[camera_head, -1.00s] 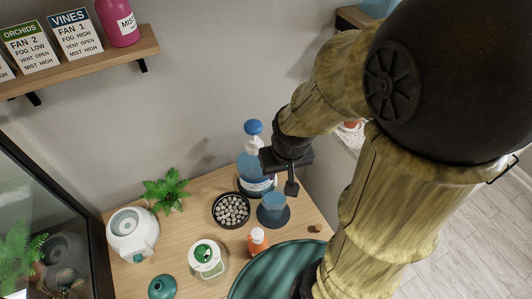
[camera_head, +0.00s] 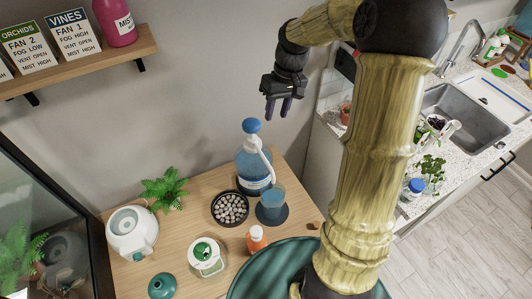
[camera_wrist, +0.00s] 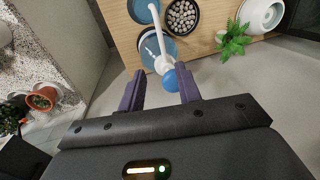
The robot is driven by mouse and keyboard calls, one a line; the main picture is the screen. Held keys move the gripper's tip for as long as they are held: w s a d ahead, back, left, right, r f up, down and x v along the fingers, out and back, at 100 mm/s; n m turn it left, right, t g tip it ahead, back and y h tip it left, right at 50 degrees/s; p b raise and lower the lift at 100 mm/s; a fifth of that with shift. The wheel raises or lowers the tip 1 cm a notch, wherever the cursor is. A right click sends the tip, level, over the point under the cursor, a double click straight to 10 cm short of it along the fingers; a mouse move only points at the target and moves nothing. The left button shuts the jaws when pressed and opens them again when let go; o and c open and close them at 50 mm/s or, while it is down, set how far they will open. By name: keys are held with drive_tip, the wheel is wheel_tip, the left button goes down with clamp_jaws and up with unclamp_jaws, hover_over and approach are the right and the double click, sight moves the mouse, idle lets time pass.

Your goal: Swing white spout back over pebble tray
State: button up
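A blue pump bottle (camera_head: 252,170) with a blue cap (camera_head: 251,125) stands at the back of the wooden table. Its white spout (camera_head: 264,158) slopes down to the right, ending by the blue cup (camera_head: 271,207), not over the pebble tray (camera_head: 219,217). The round dark tray of pebbles sits left of the cup. My gripper (camera_head: 278,110) is open and empty, above and right of the cap, apart from it. In the wrist view the cap (camera_wrist: 171,81) shows between the open fingers (camera_wrist: 160,90), with the spout (camera_wrist: 159,45) beyond.
A shelf (camera_head: 90,62) hangs upper left. A counter with a sink (camera_head: 462,118) lies right. Free air surrounds my gripper.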

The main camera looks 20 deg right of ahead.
drive_tip(key=p, duration=0.4)
approach(265, 158)
drive_tip(key=f, duration=0.2)
drive_tip(key=a+f, duration=0.1)
drive_tip(key=f, duration=0.4)
drive_tip(key=shift+s+a+f, duration=0.15)
drive_tip(key=shift+a+f, duration=0.15)
drive_tip(key=shift+f, duration=0.1)
clamp_jaws()
